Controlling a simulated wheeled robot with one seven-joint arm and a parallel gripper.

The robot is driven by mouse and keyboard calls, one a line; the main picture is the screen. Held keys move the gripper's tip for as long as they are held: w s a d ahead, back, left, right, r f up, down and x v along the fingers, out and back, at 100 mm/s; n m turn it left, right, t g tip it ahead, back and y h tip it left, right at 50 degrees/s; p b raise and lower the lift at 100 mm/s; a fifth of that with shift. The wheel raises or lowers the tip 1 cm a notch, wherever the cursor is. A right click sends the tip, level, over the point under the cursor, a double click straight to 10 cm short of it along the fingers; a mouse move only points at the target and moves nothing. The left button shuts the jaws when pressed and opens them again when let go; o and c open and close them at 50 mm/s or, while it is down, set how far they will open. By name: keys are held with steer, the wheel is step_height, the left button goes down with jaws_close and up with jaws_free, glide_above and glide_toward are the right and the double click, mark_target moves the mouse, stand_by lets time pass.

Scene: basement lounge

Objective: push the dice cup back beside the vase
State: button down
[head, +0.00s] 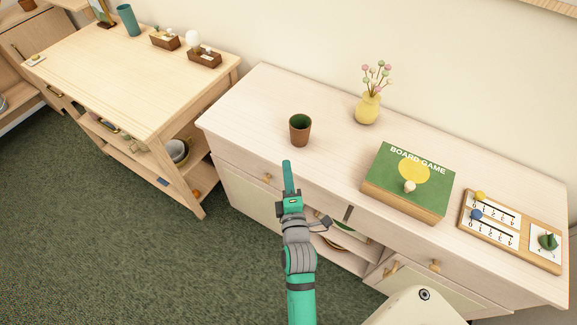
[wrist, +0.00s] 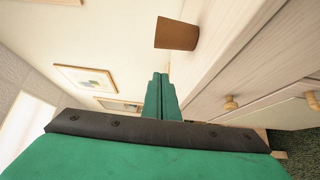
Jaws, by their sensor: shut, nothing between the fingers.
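The brown dice cup (head: 300,131) stands upright on the pale cabinet top, dark green inside, near the front edge. The yellow vase (head: 367,108) with pink and green flowers stands behind it and to the right, apart from it. My gripper (head: 287,164) is shut and empty, just in front of the cup at the cabinet's front edge, with a small gap seen from the head. In the wrist view the cup (wrist: 177,34) shows beyond my shut green fingers (wrist: 161,78). The vase is not in the wrist view.
A green board game box (head: 388,196) with a small pale knob on top lies right of the cup. A wooden score board (head: 512,230) lies farther right. The cabinet top (head: 262,100) is clear left of and behind the cup. A wooden table (head: 90,85) stands at the left.

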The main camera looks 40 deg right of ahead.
mark_target(300, 132)
steer(key=x, duration=0.8)
steer(key=shift+w+d+r, duration=0.1)
steer(key=shift+w+d, duration=0.2)
steer(key=shift+d, duration=0.9)
steer(key=shift+w+d, duration=0.2)
steer(key=shift+d, duration=0.5)
